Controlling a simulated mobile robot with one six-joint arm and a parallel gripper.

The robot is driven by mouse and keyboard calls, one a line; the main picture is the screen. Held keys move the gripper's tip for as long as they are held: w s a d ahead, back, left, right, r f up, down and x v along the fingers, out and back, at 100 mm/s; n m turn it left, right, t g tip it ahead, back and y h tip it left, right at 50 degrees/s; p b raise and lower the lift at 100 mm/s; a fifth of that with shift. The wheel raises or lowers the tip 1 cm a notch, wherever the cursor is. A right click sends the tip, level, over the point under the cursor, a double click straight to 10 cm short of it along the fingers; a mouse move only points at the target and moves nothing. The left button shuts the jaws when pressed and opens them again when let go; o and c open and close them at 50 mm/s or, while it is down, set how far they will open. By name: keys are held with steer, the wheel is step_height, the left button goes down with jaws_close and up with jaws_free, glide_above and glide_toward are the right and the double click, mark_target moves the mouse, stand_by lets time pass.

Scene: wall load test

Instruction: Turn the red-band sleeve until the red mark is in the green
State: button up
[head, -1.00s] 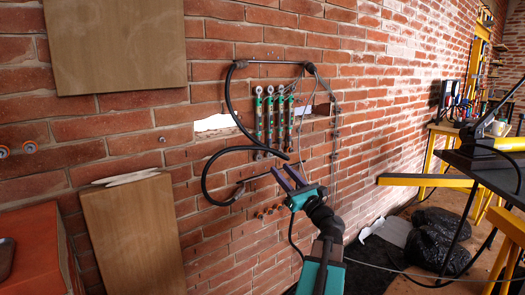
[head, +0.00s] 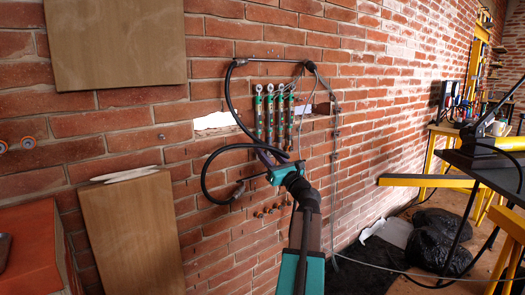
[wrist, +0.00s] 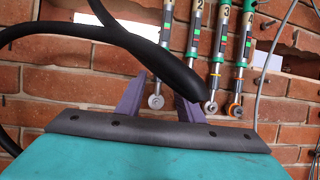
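Several upright tension rods with green sleeves (head: 270,118) hang in a row on the brick wall. In the wrist view their lower parts show, including the leftmost rod (wrist: 167,28) and the rightmost rod (wrist: 243,45), which has an orange ring at its foot. Number labels 2, 3 and 4 are readable. In the head view my gripper (head: 270,157) is near the rods' lower ends; contact is not visible.
A thick black hose (wrist: 120,38) crosses in front of the rods and over my fingers in the wrist view. It also loops left of the rods in the head view (head: 207,165). A thin cable (head: 336,130) hangs right of them. A wooden board (head: 133,235) leans lower left.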

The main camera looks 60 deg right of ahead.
steer(key=shift+x, duration=1.45)
jaws_close()
